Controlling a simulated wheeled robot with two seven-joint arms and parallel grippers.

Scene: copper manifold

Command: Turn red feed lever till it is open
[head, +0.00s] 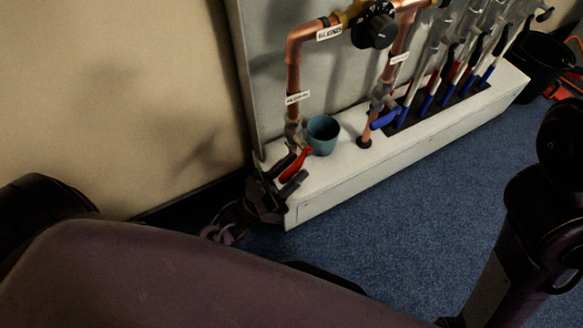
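The red feed lever (298,163) sits low on the left copper pipe (293,78), just under its valve. The lever slants down and to the left from the valve. My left gripper (287,174) is at the lever's lower end. Its two dark fingers are spread, one on the upper left of the lever and one on the lower right. The lever's red end shows between them; whether either finger touches it I cannot tell. My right arm shows at the right edge, but its gripper is not in view.
A teal cup (322,135) stands on the white ledge (400,155) just right of the lever. A blue lever (385,118) is on the second pipe. A black knob (376,28) is above. Several tools stand in a rack at right. Blue carpet (400,230) in front is clear.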

